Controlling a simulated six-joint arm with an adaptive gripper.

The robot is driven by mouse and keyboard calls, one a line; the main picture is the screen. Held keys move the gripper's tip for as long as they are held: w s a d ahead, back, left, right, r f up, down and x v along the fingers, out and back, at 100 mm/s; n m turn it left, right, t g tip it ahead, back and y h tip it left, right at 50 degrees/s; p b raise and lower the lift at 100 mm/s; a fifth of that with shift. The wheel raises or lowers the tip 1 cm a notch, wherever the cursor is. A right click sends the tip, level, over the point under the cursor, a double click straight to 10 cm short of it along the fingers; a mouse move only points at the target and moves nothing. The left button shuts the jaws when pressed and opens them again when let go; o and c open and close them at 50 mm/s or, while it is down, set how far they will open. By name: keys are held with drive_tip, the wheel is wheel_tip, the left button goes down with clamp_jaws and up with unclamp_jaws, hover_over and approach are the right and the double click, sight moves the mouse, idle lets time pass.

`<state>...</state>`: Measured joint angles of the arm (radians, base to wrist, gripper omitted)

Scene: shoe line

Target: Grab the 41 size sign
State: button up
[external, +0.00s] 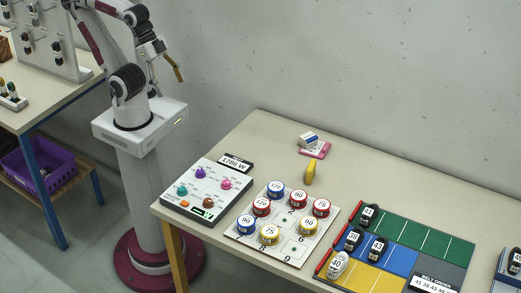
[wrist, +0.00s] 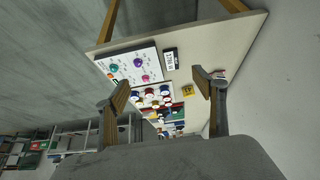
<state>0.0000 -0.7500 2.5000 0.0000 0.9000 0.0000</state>
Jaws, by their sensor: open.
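A small yellow sign (external: 309,173) stands on the table, behind the board of round tins; its number cannot be read in the external view. In the wrist view the yellow sign (wrist: 187,91) carries dark marks, which may be a number, and shows between my fingers, far off. My gripper (external: 179,74) is raised high above my base, left of the table and well apart from the sign. In the wrist view my gripper (wrist: 163,84) is open and empty, its two fingers spread wide.
Left of the sign are a panel with coloured knobs (external: 186,203) and a black label (external: 235,163). A tin board (external: 300,252) stands in front. A pink pad (external: 318,150) lies behind. Numbered shoes (external: 378,249) stand on coloured mats (external: 432,237) at right.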

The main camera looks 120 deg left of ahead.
drive_tip(key=w+a+f+n+t, duration=0.1)
drive_tip(key=w+f+t, duration=0.1)
drive_tip(key=w, duration=1.2)
drive_tip(key=w+a+f+t, duration=0.2)
drive_tip(key=w, duration=1.2)
drive_tip(key=n+t+y, duration=0.1)
drive_tip(key=t+y, duration=0.2)
approach(311, 172)
drive_tip(key=a, duration=0.3)
drive_tip(key=shift+s+a+f+t, duration=0.1)
drive_tip(key=shift+a+f+t, duration=0.25)
drive_tip(key=shift+f, duration=0.35)
drive_tip(key=shift+x, duration=1.35)
